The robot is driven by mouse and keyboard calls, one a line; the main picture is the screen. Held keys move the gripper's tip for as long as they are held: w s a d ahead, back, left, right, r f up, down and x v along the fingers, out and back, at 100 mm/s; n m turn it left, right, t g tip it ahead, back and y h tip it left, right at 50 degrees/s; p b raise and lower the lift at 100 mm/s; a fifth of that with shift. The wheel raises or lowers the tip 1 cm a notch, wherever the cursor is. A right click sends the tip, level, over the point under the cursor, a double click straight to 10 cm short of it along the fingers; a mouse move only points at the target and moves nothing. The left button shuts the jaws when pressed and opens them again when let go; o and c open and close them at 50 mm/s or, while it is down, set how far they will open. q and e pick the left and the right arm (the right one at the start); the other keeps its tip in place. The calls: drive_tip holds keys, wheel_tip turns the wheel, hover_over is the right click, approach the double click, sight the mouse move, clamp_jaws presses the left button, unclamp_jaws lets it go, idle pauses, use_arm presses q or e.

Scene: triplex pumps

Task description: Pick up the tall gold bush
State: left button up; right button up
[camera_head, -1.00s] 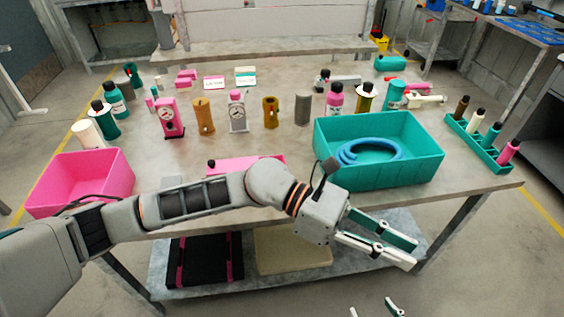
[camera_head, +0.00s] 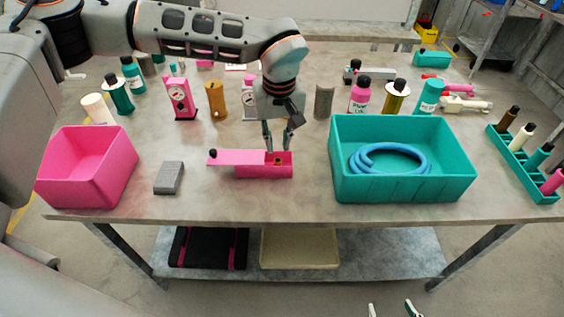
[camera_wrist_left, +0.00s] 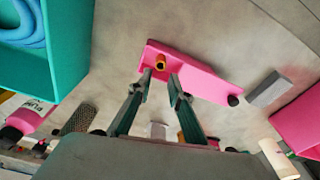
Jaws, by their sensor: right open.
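A small gold bush (camera_head: 278,160) stands in the open right end of a long pink box (camera_head: 255,170) on the table. In the left wrist view the gold bush (camera_wrist_left: 160,63) shows its round hollow top, just beyond the fingertips. My left gripper (camera_head: 283,145) points down over this end of the box. Its fingers (camera_wrist_left: 162,80) are apart with nothing between them. I cannot tell the bush's height inside the box. A taller brownish-gold cylinder (camera_head: 216,101) stands further back. My right gripper (camera_head: 391,309) is open and empty at the bottom edge, in front of the table.
A pink bin (camera_head: 115,180) stands left, a grey block (camera_head: 169,178) beside it. A teal bin (camera_head: 400,196) with a blue coil (camera_head: 388,159) stands right. Bottles and gauges line the back. A teal rack (camera_head: 520,164) is at far right. The table's front strip is clear.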

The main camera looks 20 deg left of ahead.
sight(278, 160)
use_arm(q)
wheel_tip(278, 160, down, 7)
drive_tip(key=shift+w+a+f, duration=0.1)
drive_tip(key=shift+w, duration=0.05)
idle(0.4)
clamp_jaws()
